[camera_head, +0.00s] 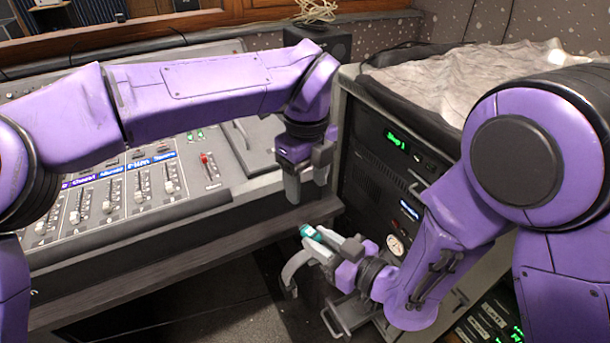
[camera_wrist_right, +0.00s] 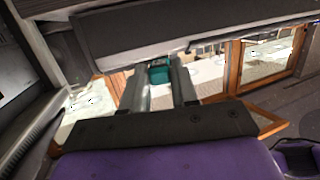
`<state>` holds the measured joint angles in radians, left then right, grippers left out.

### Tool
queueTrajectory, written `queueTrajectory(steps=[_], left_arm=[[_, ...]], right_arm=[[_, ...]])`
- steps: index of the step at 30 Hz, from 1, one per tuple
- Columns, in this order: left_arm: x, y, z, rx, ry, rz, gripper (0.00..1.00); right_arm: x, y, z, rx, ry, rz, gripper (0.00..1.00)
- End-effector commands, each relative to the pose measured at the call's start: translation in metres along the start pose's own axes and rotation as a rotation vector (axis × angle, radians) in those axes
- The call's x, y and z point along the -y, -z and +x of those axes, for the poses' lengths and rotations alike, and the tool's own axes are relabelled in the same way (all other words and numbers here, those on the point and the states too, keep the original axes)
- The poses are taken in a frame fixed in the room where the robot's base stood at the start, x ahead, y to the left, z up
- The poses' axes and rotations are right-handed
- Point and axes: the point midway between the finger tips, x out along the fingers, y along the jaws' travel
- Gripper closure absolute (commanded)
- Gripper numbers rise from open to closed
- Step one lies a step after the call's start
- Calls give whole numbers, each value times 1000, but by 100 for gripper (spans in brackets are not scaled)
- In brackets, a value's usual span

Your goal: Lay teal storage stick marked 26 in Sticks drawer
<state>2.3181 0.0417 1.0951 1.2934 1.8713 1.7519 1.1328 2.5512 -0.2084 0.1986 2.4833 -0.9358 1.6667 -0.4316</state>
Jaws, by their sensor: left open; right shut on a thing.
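The teal storage stick (camera_head: 311,233) is between the fingertips of my right gripper (camera_head: 306,256), in front of the rack and below the console's edge. My right gripper is shut on it. In the right wrist view the teal stick (camera_wrist_right: 159,70) shows between the two grey fingers of the gripper (camera_wrist_right: 160,82). Its number cannot be read. My left gripper (camera_head: 308,185) is open and empty, above and apart from the stick, by the console's right end. A drawer with a metal handle (camera_head: 334,322) shows low beside my right gripper; my right arm partly hides it, and no drawer label is readable.
The fader console (camera_head: 130,225) fills the left side, with a red-capped fader (camera_head: 206,160). A dark rack (camera_head: 372,170) with green displays stands on the right. Crumpled pale cloth (camera_head: 460,80) lies on top. Dark floor shows below the console's ledge.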

Motion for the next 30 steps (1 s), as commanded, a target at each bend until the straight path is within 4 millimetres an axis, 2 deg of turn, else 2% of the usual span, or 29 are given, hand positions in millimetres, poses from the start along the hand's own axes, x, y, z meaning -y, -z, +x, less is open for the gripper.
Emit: queueTrajectory(steps=[6,12,18,26,29,30], left_arm=[[-1,-1,50,1,-5,2,40],[-1,-1,90,2,-3,1,40],[-1,-2,109,3,-2,0,40],[-1,-2,110,4,-1,0,40],[-1,-2,110,4,-1,0,70],[-1,-2,110,4,-1,0,83]], right_arm=[[0,0,0,0,0,0,100],[0,0,0,0,0,0,100],[0,0,0,0,0,0,100],[0,0,0,0,0,0,100],[0,0,0,0,0,0,100],[0,0,0,0,1,0,100]])
